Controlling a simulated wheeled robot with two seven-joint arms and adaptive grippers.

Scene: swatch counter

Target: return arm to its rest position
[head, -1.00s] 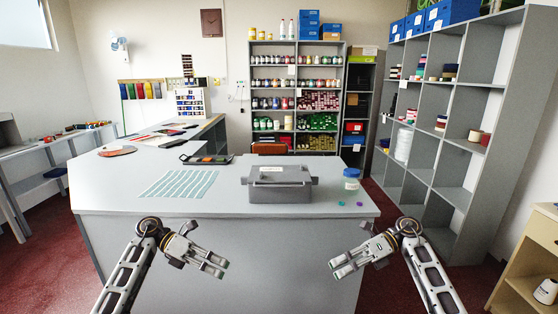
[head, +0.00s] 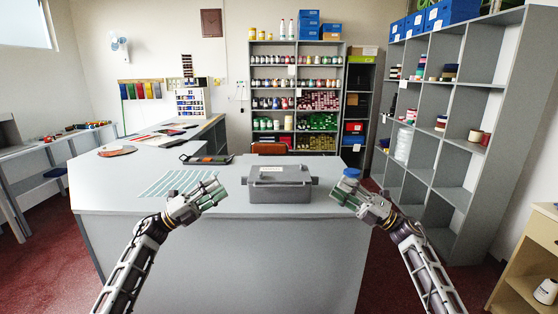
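My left gripper (head: 212,191) is raised over the front of the grey counter, in front of the striped swatch sheet. Its two fingers are apart and nothing shows between them. My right gripper (head: 341,193) is over the counter's right side, with its fingers apart. It covers most of the jar, and only the blue lid (head: 351,173) shows above it. I cannot tell whether the gripper touches the jar. Both arms reach up from the bottom of the head view.
The grey counter (head: 270,235) carries a grey lidded box (head: 279,186) between my grippers. The pale striped sheet (head: 172,183) lies left of it, and a dark tray (head: 206,159) lies behind. Open grey shelves (head: 455,150) stand at the right.

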